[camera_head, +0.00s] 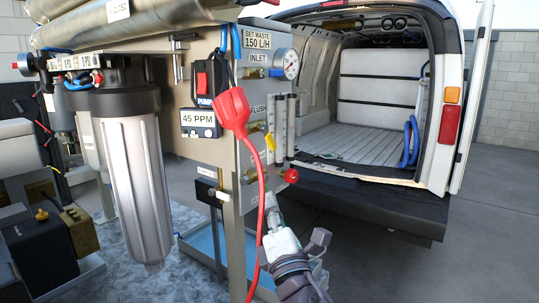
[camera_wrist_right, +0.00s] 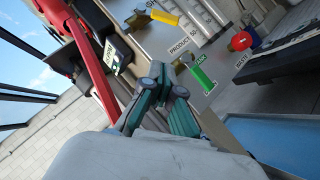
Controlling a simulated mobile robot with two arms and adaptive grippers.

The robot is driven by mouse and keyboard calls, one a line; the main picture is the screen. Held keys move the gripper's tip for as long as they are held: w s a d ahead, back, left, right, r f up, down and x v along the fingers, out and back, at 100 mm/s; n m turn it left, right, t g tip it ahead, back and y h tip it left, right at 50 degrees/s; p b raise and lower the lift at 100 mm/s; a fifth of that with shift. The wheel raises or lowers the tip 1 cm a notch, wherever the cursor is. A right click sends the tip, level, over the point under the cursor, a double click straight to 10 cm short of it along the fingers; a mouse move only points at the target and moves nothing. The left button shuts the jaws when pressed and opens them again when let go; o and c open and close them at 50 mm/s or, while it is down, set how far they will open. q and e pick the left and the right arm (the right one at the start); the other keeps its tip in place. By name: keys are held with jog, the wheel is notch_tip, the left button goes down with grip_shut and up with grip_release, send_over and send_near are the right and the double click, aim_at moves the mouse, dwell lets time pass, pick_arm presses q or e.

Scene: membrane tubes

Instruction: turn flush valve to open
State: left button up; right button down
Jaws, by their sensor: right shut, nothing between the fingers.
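The flush valve has a yellow lever (camera_head: 270,142) under the FLUSH label on the panel. In the right wrist view the yellow lever (camera_wrist_right: 164,18) is at the top, beside a label that is partly cut off. My right gripper (camera_head: 272,218) comes up from the bottom of the head view, below the lever and in front of the panel; its fingers are mostly hidden there. In the right wrist view the right gripper (camera_wrist_right: 164,78) is shut and empty, apart from the yellow lever. My left gripper is not in view.
A green lever (camera_wrist_right: 203,79) is close to the right fingertips. A red knob (camera_head: 290,175) sticks out of the panel. A red plug and cord (camera_head: 233,108) hang in front of the panel. A grey filter housing (camera_head: 135,175) is at left; an open van (camera_head: 365,200) stands behind.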

jog(key=p, duration=0.3)
send_near(269, 138)
jog(key=w+a+f, duration=0.2)
jog(key=w+a, duration=0.2)
jog(key=w, duration=0.1)
jog(key=shift+w+d+r+p, duration=0.8)
jog(key=shift+w+d+r, duration=0.05)
jog(key=shift+w+r, duration=0.3)
jog(key=shift+a, duration=0.1)
